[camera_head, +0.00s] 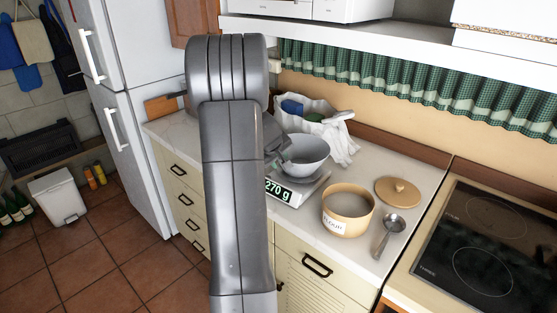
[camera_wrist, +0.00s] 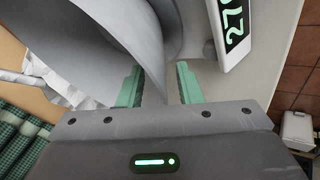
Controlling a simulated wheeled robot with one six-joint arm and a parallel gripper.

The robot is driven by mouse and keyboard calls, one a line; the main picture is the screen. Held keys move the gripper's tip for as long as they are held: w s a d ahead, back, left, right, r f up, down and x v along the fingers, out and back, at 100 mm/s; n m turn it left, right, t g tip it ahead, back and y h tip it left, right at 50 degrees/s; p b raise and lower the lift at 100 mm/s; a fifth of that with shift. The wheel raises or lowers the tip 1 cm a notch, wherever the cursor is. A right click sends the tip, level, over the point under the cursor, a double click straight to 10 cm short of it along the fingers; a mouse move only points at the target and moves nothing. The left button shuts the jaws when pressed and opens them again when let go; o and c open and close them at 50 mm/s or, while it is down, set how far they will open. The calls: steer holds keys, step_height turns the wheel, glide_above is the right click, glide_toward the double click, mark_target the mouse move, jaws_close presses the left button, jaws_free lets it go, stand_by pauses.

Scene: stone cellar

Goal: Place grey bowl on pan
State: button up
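The grey bowl (camera_head: 306,156) stands upright on the kitchen scale (camera_head: 290,196), over its grey pan (camera_head: 316,184). The scale's display reads 270 g. In the wrist view the bowl's wall (camera_wrist: 118,28) fills the upper left, and its rim runs down between my green fingers. My gripper (camera_wrist: 158,82) is at the bowl's left side as the head view shows it. The fingers stand apart with a visible gap beside the rim, so the gripper looks open. My arm hides part of the scale and counter in the head view.
A tan flour canister (camera_head: 347,212), its lid (camera_head: 398,191) and a metal ladle (camera_head: 391,230) stand right of the scale. A crumpled white bag (camera_head: 343,148) with items lies behind the bowl. A black hob (camera_head: 490,245) is at right. A shelf (camera_head: 400,45) overhangs the counter.

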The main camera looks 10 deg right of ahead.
steer(key=shift+s+a+r, duration=0.1)
steer(key=shift+r, duration=0.35)
steer(key=v, duration=1.1)
steer(key=shift+o, duration=0.2)
steer(key=shift+s+r, duration=0.1)
